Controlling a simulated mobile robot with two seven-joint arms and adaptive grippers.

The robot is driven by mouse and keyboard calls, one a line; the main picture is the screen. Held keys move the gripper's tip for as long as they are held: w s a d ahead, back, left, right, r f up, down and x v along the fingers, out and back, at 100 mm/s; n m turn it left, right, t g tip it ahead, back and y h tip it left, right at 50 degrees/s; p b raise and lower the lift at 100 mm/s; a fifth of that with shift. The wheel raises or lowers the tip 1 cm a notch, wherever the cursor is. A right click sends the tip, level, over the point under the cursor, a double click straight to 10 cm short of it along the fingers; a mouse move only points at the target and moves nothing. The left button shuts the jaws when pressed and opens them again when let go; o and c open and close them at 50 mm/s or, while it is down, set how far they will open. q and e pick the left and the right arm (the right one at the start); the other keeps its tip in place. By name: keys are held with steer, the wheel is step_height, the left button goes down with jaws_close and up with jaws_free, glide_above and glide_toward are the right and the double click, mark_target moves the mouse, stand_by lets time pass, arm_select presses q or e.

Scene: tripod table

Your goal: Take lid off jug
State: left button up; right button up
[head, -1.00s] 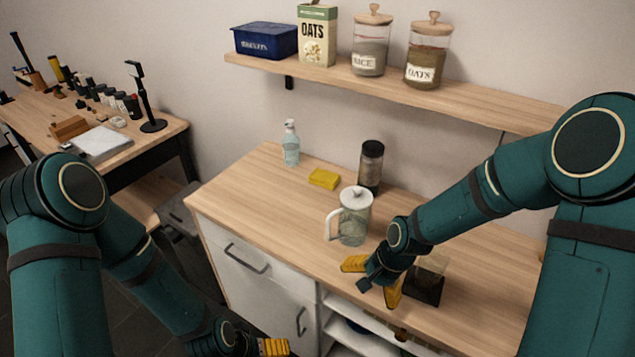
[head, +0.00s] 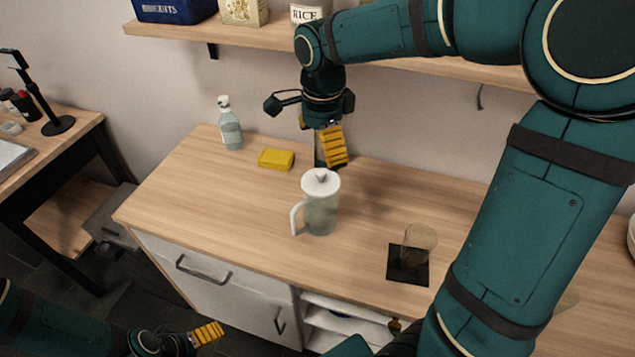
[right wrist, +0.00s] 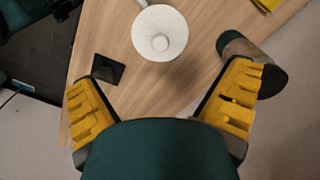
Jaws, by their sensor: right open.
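The jug (head: 321,212) stands upright on the wooden counter, a clear body with a white handle on its left side. Its white lid (head: 320,181), with a small knob on top, sits on it; in the right wrist view the lid (right wrist: 160,33) is seen from above, ahead of the fingers. My right gripper (head: 328,148) is open and empty, pointing down above and behind the jug, apart from it. Its yellow fingers are spread wide in the right wrist view (right wrist: 160,100). My left gripper (head: 207,333) is low at the bottom left, away from the counter; its opening cannot be made out.
A dark cylindrical container (right wrist: 253,60) stands close to one right finger, mostly hidden in the head view. A shelf (head: 260,32) hangs above.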

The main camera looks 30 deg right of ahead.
mark_target(321, 172)
step_height(321, 172, down, 4)
steer(key=shift+b, duration=0.35)
step_height(321, 172, down, 5)
steer(key=shift+f+b, duration=0.1)
steer(key=shift+b, duration=0.65)
steer(key=c, duration=0.9)
